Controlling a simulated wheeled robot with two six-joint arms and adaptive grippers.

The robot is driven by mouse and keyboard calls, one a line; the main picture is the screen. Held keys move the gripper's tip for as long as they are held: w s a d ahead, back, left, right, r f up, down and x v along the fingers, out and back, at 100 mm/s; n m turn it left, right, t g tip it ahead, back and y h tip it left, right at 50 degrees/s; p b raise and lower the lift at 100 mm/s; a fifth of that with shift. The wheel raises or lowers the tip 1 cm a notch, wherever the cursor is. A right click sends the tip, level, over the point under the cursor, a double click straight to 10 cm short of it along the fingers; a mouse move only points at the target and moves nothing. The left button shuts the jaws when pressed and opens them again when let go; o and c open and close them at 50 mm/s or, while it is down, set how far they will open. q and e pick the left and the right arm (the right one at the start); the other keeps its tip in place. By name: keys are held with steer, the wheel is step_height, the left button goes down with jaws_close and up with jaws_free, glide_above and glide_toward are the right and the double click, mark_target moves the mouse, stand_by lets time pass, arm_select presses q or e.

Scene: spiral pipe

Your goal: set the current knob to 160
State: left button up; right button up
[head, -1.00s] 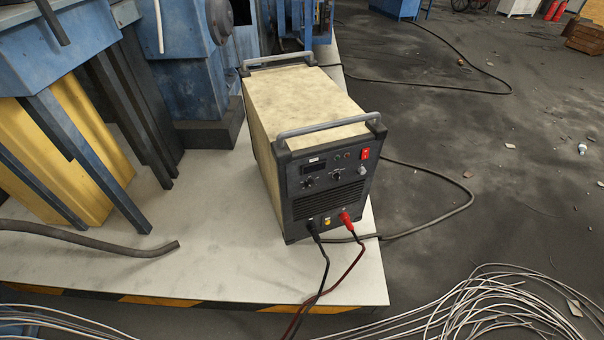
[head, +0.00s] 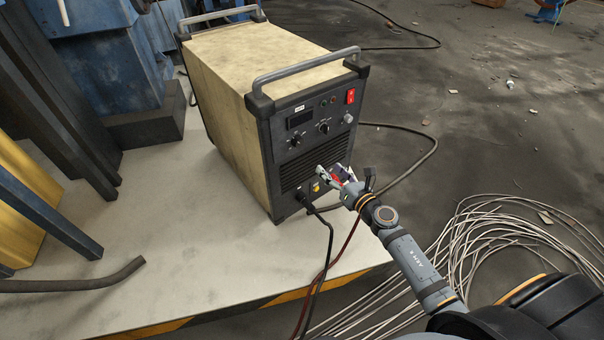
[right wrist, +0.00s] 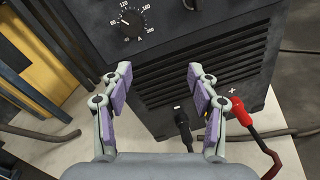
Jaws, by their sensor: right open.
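The welding machine (head: 262,75) stands upright on the pale platform. The current knob (head: 295,140) is the left of two knobs on its black front panel. In the right wrist view the same knob (right wrist: 129,16) is black with a white scale around it, marked up to 200 with an "A" below. I cannot read its pointer surely. My right gripper (head: 331,172) is open and empty, in front of the lower panel, below and right of the knob. In the right wrist view my gripper (right wrist: 160,72) has its fingers apart, below the knob. My left gripper is out of view.
A second knob (head: 324,127) and a red switch (head: 351,96) are on the panel. A black plug (head: 305,196) and a red plug (right wrist: 240,111) with cables sit low on it. Coiled wires (head: 480,225) lie on the floor at right.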

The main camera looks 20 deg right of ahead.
mark_target(300, 144)
steer(key=w+a+r+n, duration=0.1)
steer(key=w+a, duration=0.1)
steer(key=w, duration=0.1)
steer(key=w+a+r+n+y, duration=0.1)
steer(key=w+n, duration=0.1)
steer(key=w, duration=0.1)
steer(key=w+a+n+b, duration=0.1)
steer(key=w+a+n, duration=0.1)
steer(key=w, duration=0.1)
steer(key=shift+w+a+r+t+y, duration=0.1)
steer(key=shift+a+r+t+y, duration=0.2)
steer(key=shift+a+r+y, duration=0.1)
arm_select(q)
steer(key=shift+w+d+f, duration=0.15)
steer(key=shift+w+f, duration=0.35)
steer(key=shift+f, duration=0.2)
arm_select(e)
steer(key=shift+w+a, duration=0.1)
steer(key=shift+w, duration=0.3)
steer(key=c, duration=1.2)
steer(key=shift+o, duration=0.2)
